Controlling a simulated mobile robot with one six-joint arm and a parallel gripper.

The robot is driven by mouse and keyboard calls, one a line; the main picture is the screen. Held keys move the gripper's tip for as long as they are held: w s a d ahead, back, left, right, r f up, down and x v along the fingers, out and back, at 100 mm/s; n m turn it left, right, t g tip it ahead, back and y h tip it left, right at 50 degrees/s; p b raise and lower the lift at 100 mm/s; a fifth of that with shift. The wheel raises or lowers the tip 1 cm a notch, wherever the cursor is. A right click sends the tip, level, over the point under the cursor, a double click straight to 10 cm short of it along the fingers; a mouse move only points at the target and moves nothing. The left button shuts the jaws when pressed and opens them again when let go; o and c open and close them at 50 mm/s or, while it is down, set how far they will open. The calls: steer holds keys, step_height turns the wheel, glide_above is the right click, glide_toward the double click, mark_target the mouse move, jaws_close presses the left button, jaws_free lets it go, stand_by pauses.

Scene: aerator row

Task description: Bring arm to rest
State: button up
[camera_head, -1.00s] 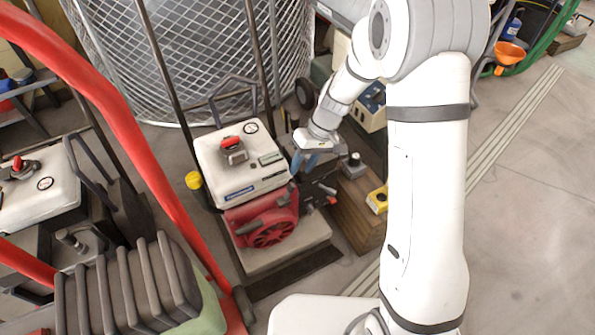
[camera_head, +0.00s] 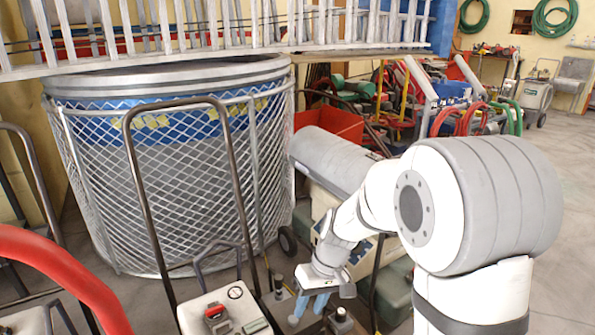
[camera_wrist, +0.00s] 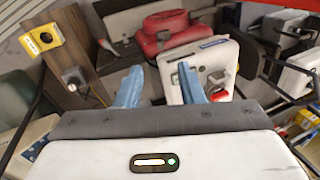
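My gripper (camera_head: 310,303) hangs from the white arm in the lower middle of the head view, beside the white-topped machine. In the wrist view, my gripper (camera_wrist: 158,82) shows two blue fingers well apart with nothing between them. The white machine top with a red switch (camera_head: 214,314) is at the bottom of the head view. In the wrist view, the white tank (camera_wrist: 190,70) with its red engine (camera_wrist: 165,30) lies just beyond the right finger; I cannot tell whether they touch.
A wooden block (camera_wrist: 75,35) with a yellow box (camera_wrist: 42,40) and a small grey knob part is at the left in the wrist view. A large mesh cage (camera_head: 180,170) stands behind the machine. A red tube (camera_head: 60,265) crosses the lower left. Open floor (camera_head: 570,180) lies at the right.

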steer(key=s+d+r+m+t+h+p, duration=0.1)
steer(key=s+d+r+p, duration=0.3)
steer(key=r, duration=0.6)
steer(key=s+d+r+m+t+h+p, duration=0.1)
steer(key=s+d+r+p, duration=0.3)
steer(key=r, duration=0.6)
steer(key=s+d+r+m+t+h+p, duration=0.1)
steer(key=s+d+r+m+p, duration=0.2)
steer(key=s+r+p, duration=0.4)
step_height(320, 180, up, 3)
steer(key=shift+s+d+f+t+p, duration=0.15)
steer(key=shift+d+t+p, duration=0.4)
steer(key=shift+p, duration=0.55)
steer(key=shift+d, duration=0.1)
